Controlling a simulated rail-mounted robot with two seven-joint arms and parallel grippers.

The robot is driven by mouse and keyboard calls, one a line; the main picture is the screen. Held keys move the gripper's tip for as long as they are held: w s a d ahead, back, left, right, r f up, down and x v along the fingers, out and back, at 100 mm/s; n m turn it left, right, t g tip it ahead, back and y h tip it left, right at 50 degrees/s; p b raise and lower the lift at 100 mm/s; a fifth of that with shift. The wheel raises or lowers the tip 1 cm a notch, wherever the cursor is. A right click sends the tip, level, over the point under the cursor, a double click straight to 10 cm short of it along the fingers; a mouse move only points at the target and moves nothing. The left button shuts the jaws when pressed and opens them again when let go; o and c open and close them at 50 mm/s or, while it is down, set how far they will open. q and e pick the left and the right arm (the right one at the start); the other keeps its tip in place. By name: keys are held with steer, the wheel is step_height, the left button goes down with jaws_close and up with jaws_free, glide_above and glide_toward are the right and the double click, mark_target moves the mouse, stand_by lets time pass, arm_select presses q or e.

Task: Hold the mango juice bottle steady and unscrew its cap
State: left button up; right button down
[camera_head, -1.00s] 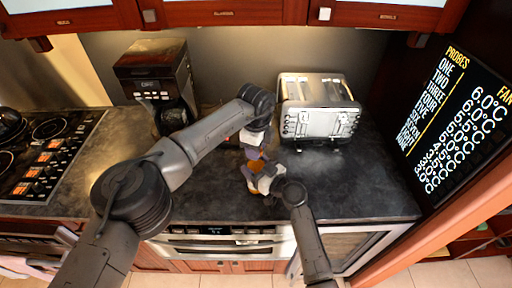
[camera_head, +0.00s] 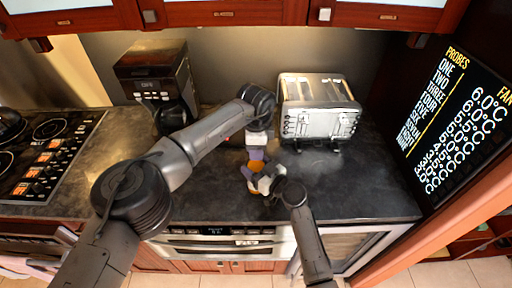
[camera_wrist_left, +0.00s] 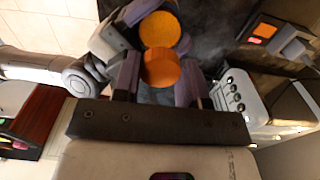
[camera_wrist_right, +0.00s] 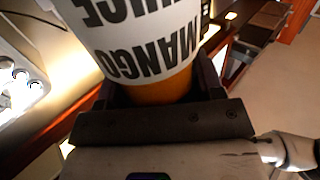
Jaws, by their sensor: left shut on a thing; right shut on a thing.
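The mango juice bottle (camera_wrist_right: 150,40) fills the top of the right wrist view, with a white label reading MANGO JUICE upside down and orange below it. My right gripper (camera_head: 262,181) is shut on the bottle, which shows as a small orange patch (camera_head: 254,170) in the head view. My left gripper (camera_head: 257,154) is directly above it, with purple fingers. In the left wrist view its fingers are shut on the orange cap (camera_wrist_left: 160,68). A second orange round part (camera_wrist_left: 160,30) lies just beyond the cap. I cannot tell whether cap and bottle still touch.
A silver toaster (camera_head: 318,108) stands behind and right of the grippers. A coffee maker (camera_head: 156,75) stands at the back left, and a stove (camera_head: 45,150) is at far left. Dark counter (camera_head: 360,190) is clear at the right.

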arm_select(q)
steer(key=shift+r, duration=0.15)
steer(key=shift+r, duration=0.9)
steer(key=shift+r, duration=0.1)
steer(key=shift+r, duration=1.95)
arm_select(e)
steer(key=shift+c, duration=0.8)
jaws_free()
